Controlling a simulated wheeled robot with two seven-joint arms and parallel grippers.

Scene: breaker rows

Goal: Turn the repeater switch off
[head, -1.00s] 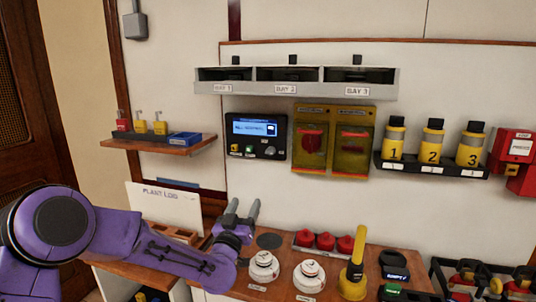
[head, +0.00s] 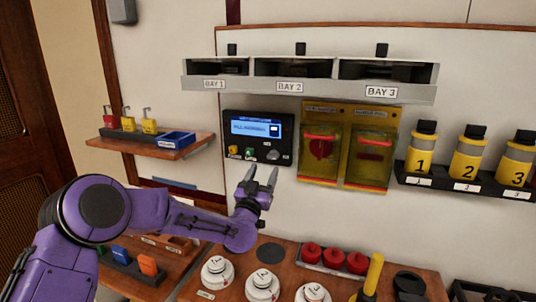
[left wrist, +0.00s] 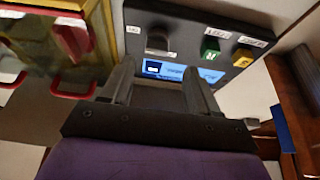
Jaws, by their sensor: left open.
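My left gripper (head: 262,177) is open and empty, just below the dark control panel (head: 230,115) on the wall, with its fingers pointing up. The panel has a lit blue screen (head: 256,127), a yellow control (head: 233,150), a green control (head: 250,153) and a grey knob (head: 273,155). In the left wrist view the knob (left wrist: 157,44) is above the gap between my fingers (left wrist: 158,78), apart from them; the green (left wrist: 210,48) and yellow (left wrist: 243,57) controls are to the right. I cannot read which label says repeater. My right gripper is not in view.
Two yellow cases (head: 344,108) with red handles hang just right of the panel. The bay shelf (head: 310,88) runs above it. A wooden shelf (head: 150,149) with small padlocks is to the left. Below are a bench (head: 235,262) with round detectors (head: 217,271) and red pieces (head: 334,258).

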